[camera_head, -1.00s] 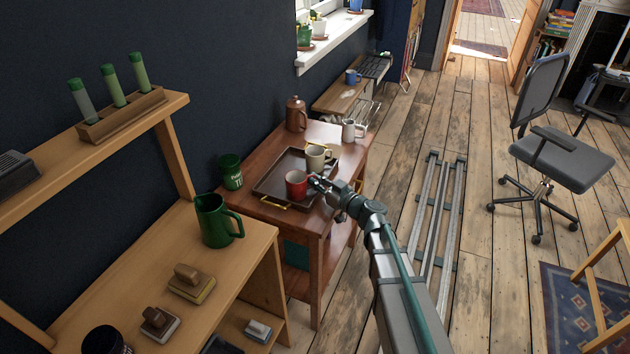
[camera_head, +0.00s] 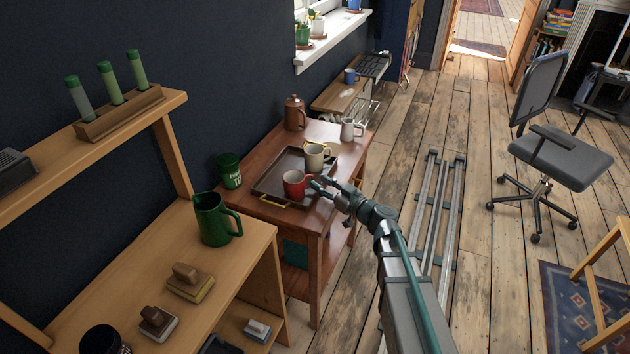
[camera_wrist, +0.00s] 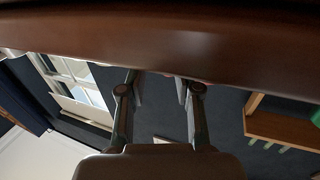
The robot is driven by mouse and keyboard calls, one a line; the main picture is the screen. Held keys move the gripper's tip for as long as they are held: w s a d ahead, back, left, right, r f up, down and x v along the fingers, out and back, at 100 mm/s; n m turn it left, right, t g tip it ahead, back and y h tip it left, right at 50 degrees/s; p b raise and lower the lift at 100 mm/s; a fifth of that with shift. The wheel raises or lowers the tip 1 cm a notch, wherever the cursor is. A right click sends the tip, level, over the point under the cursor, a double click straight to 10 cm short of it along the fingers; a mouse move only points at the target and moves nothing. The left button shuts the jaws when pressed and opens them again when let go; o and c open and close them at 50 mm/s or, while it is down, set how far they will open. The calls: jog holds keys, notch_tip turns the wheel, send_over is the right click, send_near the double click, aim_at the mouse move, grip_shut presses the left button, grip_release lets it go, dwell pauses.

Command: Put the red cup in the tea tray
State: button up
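The red cup (camera_head: 294,183) stands upright on the brown tea tray (camera_head: 272,190), near its front right part, with its handle toward the right. A cream cup (camera_head: 315,157) stands behind it on the same tray. My gripper (camera_head: 318,187) is just right of the red cup, beside its handle, over the tray's right edge. In the wrist view my gripper's two fingers (camera_wrist: 158,85) are spread apart with nothing visible held between them. The red cup is not clearly visible in the wrist view, where a brown surface (camera_wrist: 160,42) fills the upper part.
The tray lies on a dark red wooden table (camera_head: 315,221). A brown pot (camera_head: 294,113), a white jug (camera_head: 351,130) and a green tin (camera_head: 230,170) stand around it. A shelf with a green pitcher (camera_head: 213,220) is at front left.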

jog(key=b+v, duration=0.1)
jog(key=v, duration=0.7)
jog(key=shift+s+d, duration=0.1)
jog(key=shift+s, duration=0.05)
